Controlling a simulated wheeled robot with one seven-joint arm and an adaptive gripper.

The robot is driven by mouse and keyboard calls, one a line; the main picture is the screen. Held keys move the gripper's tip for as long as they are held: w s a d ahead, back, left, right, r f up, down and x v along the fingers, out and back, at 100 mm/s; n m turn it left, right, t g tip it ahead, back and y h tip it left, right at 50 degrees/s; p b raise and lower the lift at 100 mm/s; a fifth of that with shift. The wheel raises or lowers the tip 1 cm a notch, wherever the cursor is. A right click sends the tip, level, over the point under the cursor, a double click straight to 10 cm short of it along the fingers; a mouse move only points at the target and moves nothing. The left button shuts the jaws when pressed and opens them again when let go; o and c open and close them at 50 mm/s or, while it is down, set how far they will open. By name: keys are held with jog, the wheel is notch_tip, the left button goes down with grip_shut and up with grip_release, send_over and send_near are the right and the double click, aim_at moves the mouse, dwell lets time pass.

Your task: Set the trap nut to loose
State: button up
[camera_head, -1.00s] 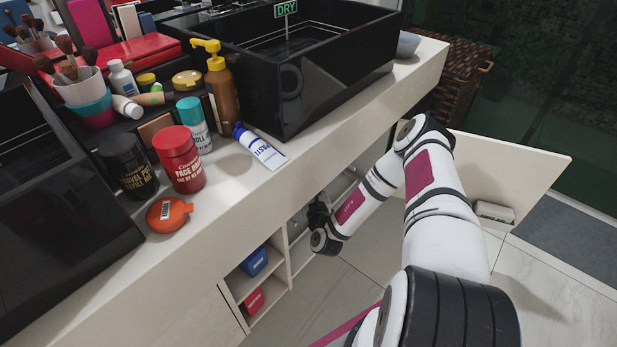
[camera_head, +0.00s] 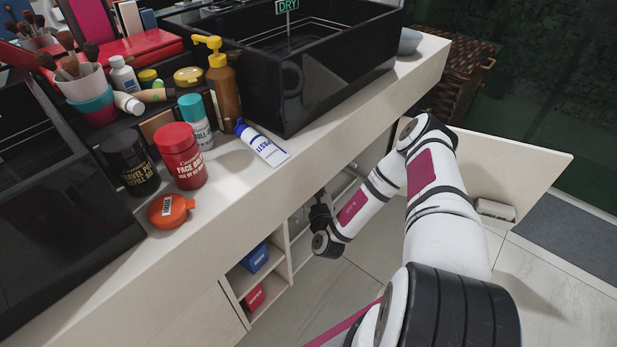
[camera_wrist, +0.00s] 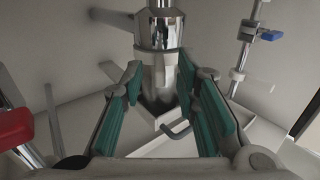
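In the wrist view a chrome drain pipe (camera_wrist: 160,22) comes down at top centre, with what looks like the trap nut (camera_wrist: 158,72), a paler collar, below its wider chrome part. My gripper (camera_wrist: 160,74) is open, its two teal-padded fingers on the left and right of this collar. A gap seems to show on each side; I cannot tell whether either pad touches it. The lower part of the fitting is partly hidden between the fingers. In the head view my gripper is inside the cabinet under the counter, mostly hidden by my wrist.
The wrist view shows a blue-handled valve (camera_wrist: 271,35) on a thin pipe at right and a red handle (camera_wrist: 15,127) at left. An open cabinet door (camera_head: 520,170) stands right of my arm. The counter (camera_head: 235,190) above holds jars and bottles.

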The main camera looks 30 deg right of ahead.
jog(key=v, duration=1)
jog(key=shift+s, duration=0.2)
